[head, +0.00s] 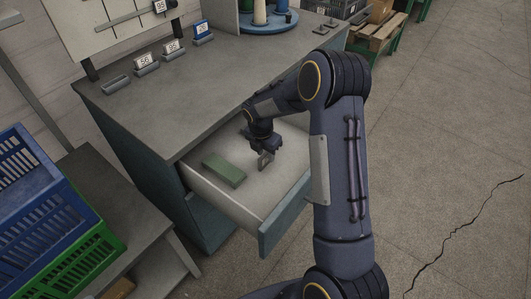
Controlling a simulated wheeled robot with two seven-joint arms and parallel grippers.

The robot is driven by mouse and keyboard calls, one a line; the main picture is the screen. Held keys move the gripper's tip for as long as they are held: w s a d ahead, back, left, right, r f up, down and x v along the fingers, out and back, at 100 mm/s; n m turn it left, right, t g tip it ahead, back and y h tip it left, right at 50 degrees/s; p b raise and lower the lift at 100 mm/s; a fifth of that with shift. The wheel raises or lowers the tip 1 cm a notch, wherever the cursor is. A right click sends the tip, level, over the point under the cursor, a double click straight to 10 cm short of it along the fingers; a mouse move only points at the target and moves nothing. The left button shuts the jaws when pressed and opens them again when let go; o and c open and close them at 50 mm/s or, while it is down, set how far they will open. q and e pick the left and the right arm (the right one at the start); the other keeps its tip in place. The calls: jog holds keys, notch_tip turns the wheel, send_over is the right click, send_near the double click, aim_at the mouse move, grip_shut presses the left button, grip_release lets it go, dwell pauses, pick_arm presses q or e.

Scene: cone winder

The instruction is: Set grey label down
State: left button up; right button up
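My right gripper (264,163) reaches down into the open drawer (237,205), pointing at the drawer floor to the right of a green block (224,170). Something small and greyish shows at its fingertips; I cannot tell whether this is the fingers alone or a grey label between them. No grey label can be made out clearly elsewhere. My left gripper is out of view.
An empty label holder (115,85) stands at the cabinet's left end. Cones stand on a blue round base (268,24) at the back. Blue (40,195) and green (85,270) crates are at lower left. The floor to the right is clear.

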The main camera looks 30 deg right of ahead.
aim_at(262, 157)
jog(key=s+a+r+m+t+y, duration=0.1)
jog(key=s+r+m, duration=0.2)
jog(key=r, duration=0.6)
jog(key=s+a+r+m, duration=0.15)
jog(key=s+r, duration=0.25)
jog(key=r, duration=0.4)
jog(key=s+a+r+m+t+y, duration=0.1)
jog(key=s+a+m, duration=0.3)
jog(key=s+m, duration=0.6)
jog(key=s+a+r+m+t+y, duration=0.2)
jog(key=s+a+m, duration=0.3)
jog(key=s+m, duration=0.4)
jog(key=s+t+y, duration=0.1)
jog(key=s, duration=0.2)
jog(key=shift+m+p, duration=0.35)
jog(key=shift+p, duration=0.05)
